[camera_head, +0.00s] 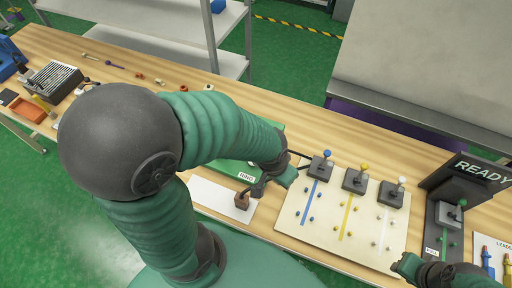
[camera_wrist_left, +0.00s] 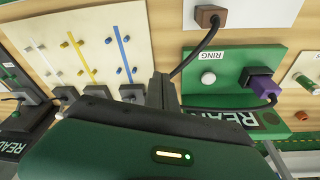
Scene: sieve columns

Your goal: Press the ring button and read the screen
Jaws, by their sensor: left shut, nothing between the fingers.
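The green RING panel (camera_wrist_left: 195,101) is at the right of the left wrist view. It carries a white round button (camera_wrist_left: 208,78), a dark socket with a purple plug (camera_wrist_left: 262,86), and a dark screen (camera_wrist_left: 272,117) partly hidden by my gripper; its visible letters begin "REA". In the head view my left arm hides most of the panel, leaving the RING label (camera_head: 246,176) visible. My left gripper (camera_wrist_left: 162,82) is shut and empty beside the panel, apart from the button in the picture. My right gripper (camera_head: 404,264) is at the lower right, its jaws unclear.
A cream board (camera_head: 330,227) with blue, yellow and white lines and levers lies right of the left gripper. A black screen reading READY (camera_head: 478,171) stands farther right. A brown block (camera_head: 242,201) with a black cable lies on a white sheet (camera_head: 212,199).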

